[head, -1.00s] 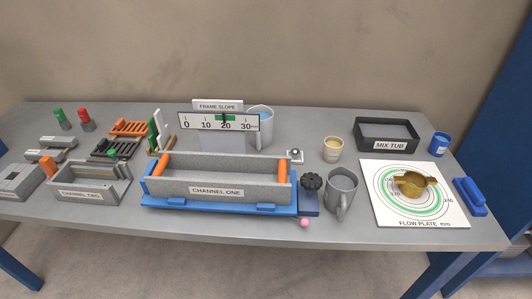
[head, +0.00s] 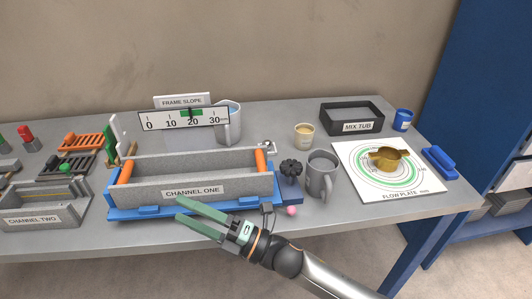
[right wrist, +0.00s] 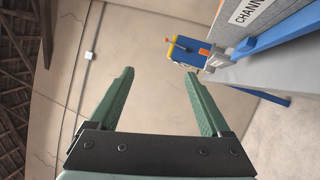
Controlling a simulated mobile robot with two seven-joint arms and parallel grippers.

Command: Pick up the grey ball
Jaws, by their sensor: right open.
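A small grey ball (head: 268,147) appears to sit on a little pale holder behind the right end of the CHANNEL ONE trough (head: 220,185); it is small and partly hidden. My right gripper (head: 181,210) is open and empty in front of the trough's front side, its green fingers pointing left. In the right wrist view the same gripper (right wrist: 159,73) has its fingers apart with nothing between them. The ball does not show in the right wrist view. My left gripper is not in view.
A black knob (head: 291,168) and a grey mug (head: 321,175) stand right of the trough, with a pink ball (head: 291,211) at the table's front. A beige cup (head: 304,136), a blue-filled jug (head: 232,125) and the FRAME SLOPE scale (head: 185,119) stand behind.

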